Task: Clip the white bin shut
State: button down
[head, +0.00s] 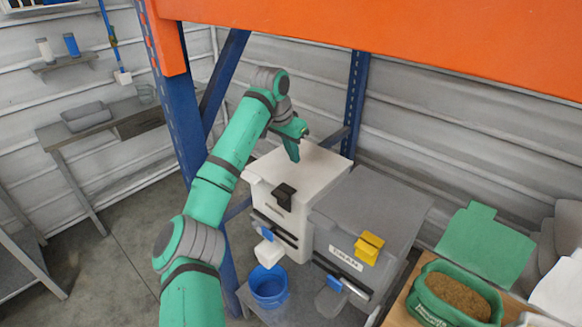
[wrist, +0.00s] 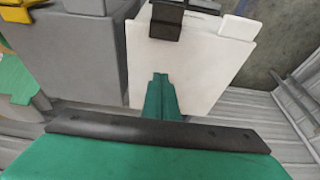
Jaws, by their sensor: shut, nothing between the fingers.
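The white bin (head: 277,221) stands on the rack shelf, left of a grey bin. Its white lid (head: 312,172) lies down over the top and also fills the middle of the wrist view (wrist: 205,65). A black clip (head: 284,196) sits at the lid's front edge and shows at the top of the wrist view (wrist: 166,20). I cannot tell whether it is fastened. My green gripper (head: 294,158) is shut and empty over the back part of the lid, apart from the clip. Its fingers (wrist: 160,78) point toward the clip in the wrist view. Contact with the lid is unclear.
The grey bin (head: 372,205) with a yellow clip (head: 369,247) stands close at the right. A blue bucket (head: 268,286) is below the white bin's spout. Blue rack posts (head: 355,95) and an orange beam (head: 400,40) frame the bins. A green tub of substrate (head: 455,295) is at lower right.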

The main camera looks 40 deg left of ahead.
aim_at(297, 182)
jog(key=x, duration=0.9)
jog(key=shift+a+f, duration=0.1)
jog(key=shift+f, duration=0.15)
jog(key=shift+s+a+r, duration=0.1)
jog(key=shift+s, duration=1.9)
jog(key=shift+s+r+t, duration=0.1)
jog(key=shift+t, duration=0.2)
